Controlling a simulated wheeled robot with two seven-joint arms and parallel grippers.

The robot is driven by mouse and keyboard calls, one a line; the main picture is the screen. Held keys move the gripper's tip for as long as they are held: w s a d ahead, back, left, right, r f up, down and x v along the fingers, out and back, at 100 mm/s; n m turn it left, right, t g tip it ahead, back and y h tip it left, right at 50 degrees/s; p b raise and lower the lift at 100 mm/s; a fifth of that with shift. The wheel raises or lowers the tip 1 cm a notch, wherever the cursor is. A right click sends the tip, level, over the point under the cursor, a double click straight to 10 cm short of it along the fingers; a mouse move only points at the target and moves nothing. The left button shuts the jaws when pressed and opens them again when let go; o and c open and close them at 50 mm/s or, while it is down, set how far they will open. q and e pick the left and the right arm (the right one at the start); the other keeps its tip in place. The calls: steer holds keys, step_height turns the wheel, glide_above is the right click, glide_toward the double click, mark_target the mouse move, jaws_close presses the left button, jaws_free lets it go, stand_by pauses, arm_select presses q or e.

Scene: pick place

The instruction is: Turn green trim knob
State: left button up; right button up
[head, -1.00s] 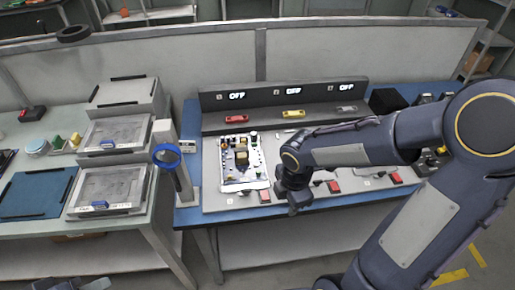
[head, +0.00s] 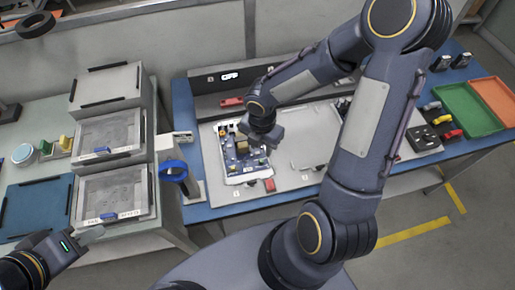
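A blue circuit board (head: 236,160) in a white frame lies on the grey fixture on the blue workbench, with small parts standing on it. My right gripper (head: 268,142) is over the board's right edge, pointing down; its fingertips are too small and dark to tell open from shut. A green trim knob cannot be made out clearly; the gripper and forearm hide part of the board's right side. My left gripper (head: 88,238) is at the lower left, away from the board, and its finger opening is unclear.
A blue ring tool (head: 173,170) stands left of the board. Grey lidded boxes (head: 110,195) fill the left bench. Green (head: 468,110) and orange (head: 496,98) trays lie at the right.

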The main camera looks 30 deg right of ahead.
mark_target(261, 160)
step_height(261, 160, down, 7)
steer(key=shift+s+r+b, duration=0.15)
steer(key=shift+b, duration=0.35)
jaws_close()
